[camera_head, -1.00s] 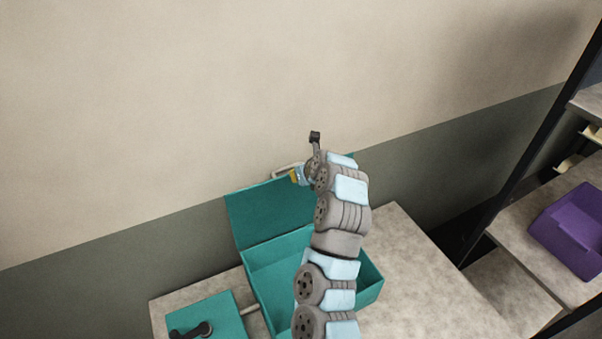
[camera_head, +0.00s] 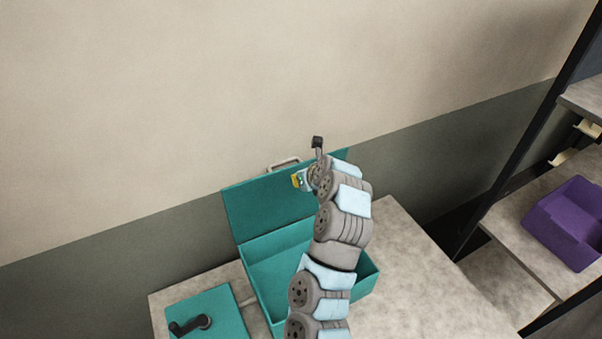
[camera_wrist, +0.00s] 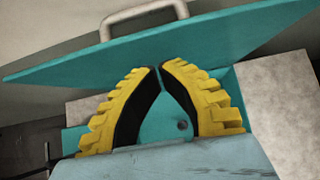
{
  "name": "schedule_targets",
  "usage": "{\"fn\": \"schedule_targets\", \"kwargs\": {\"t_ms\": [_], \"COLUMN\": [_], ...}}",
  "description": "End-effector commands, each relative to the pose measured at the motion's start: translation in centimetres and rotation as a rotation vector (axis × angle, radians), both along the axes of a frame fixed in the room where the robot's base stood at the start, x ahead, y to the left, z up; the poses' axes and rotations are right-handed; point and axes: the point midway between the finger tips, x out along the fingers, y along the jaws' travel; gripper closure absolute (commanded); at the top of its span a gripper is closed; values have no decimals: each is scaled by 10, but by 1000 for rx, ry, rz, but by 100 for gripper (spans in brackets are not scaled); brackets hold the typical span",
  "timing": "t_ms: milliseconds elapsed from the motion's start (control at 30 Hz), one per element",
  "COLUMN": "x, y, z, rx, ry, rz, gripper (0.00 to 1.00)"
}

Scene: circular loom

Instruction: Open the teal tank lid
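The teal tank (camera_head: 372,282) is an open box on the grey counter. Its teal lid (camera_head: 262,212) stands raised at the back, near the wall, and the inside of the tank shows. A pale loop handle (camera_head: 284,164) is on the lid's upper edge. In the wrist view the lid (camera_wrist: 225,42) spans the picture, with the handle (camera_wrist: 143,17) above the fingertips. My gripper (camera_wrist: 160,68) has yellow fingers with their tips together and nothing visible between them. In the head view my gripper (camera_head: 299,181) is in front of the lid, below and right of the handle. My arm hides part of the tank and lid.
A teal box with a black crank handle (camera_head: 192,325) is left of the tank. The counter (camera_head: 425,285) is clear on the right. A dark-framed shelf with a purple bin (camera_head: 567,224) stands farther right. The wall is close behind the lid.

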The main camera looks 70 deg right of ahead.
Motion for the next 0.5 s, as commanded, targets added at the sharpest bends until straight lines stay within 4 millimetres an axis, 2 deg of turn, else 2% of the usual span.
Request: {"fn": "schedule_targets", "kwargs": {"t_ms": [500], "x": [9], "y": [-8], "z": [55], "rx": [-3], "ry": [1], "rz": [1], "gripper": [100]}}
